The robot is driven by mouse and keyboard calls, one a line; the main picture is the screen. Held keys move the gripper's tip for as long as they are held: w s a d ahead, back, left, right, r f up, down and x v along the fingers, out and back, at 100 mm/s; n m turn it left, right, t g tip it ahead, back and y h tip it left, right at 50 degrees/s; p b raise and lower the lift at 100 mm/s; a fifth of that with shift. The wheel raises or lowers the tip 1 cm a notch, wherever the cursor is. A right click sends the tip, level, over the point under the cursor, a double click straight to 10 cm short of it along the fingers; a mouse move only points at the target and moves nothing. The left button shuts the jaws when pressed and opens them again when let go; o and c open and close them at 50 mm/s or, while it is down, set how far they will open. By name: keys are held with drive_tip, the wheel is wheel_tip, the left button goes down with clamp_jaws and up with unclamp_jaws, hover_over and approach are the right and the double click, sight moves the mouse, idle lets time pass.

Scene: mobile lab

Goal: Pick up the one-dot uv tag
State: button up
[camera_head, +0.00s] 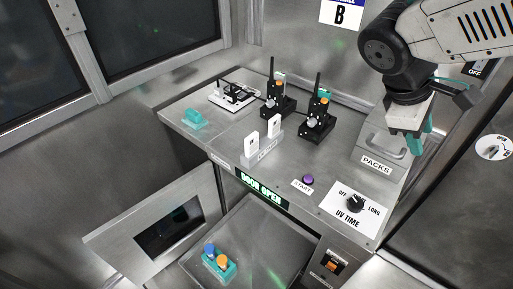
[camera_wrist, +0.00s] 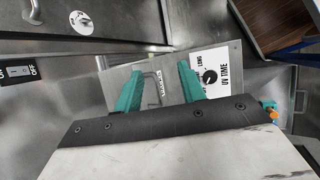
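Two upright white tags stand in a light holder (camera_head: 262,154) on the steel counter in the head view: a left tag (camera_head: 252,146) and a right tag (camera_head: 274,126). Each has a small dark mark, too small to tell the dot count. My gripper (camera_head: 418,140) hangs at the right, above the PACKS box and well apart from the tags. In the wrist view its teal fingers (camera_wrist: 158,90) are spread with nothing between them. The tags do not show in the wrist view.
Two black devices (camera_head: 318,118) with tall rods stand behind the tags. A teal block (camera_head: 195,118) lies at left. The PACKS box (camera_head: 378,150), START button (camera_head: 308,181) and UV TIME dial (camera_head: 355,204) are at right. Below, an open chamber holds a teal rack (camera_head: 218,264).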

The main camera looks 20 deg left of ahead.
drive_tip(key=w+a+f+n+t+h, duration=0.1)
drive_tip(key=w+a+f+n, duration=0.1)
drive_tip(key=a, duration=0.2)
drive_tip(key=w+a+f+n+t, duration=0.1)
drive_tip(key=w+a+n, duration=0.2)
drive_tip(key=a, duration=0.2)
drive_tip(key=n+t+y, duration=0.2)
drive_tip(key=n+t, duration=0.6)
drive_tip(key=n, duration=0.6)
approach(255, 141)
drive_tip(key=w+f, duration=0.1)
drive_tip(key=w+d+f, duration=0.1)
drive_tip(key=shift+w+d+f, duration=0.1)
drive_tip(key=shift+w+f, duration=0.05)
drive_tip(key=shift+w, duration=0.2)
drive_tip(key=shift+f+y, duration=0.2)
drive_tip(key=shift+y, duration=0.1)
drive_tip(key=shift+a, duration=0.4)
drive_tip(key=shift+w+d, duration=0.25)
drive_tip(key=x, duration=0.7)
drive_tip(key=shift+w+d+r, duration=0.1)
drive_tip(key=shift+w+r, duration=0.1)
drive_tip(key=shift+w, duration=0.1)
drive_tip(key=shift+t, duration=0.3)
clamp_jaws()
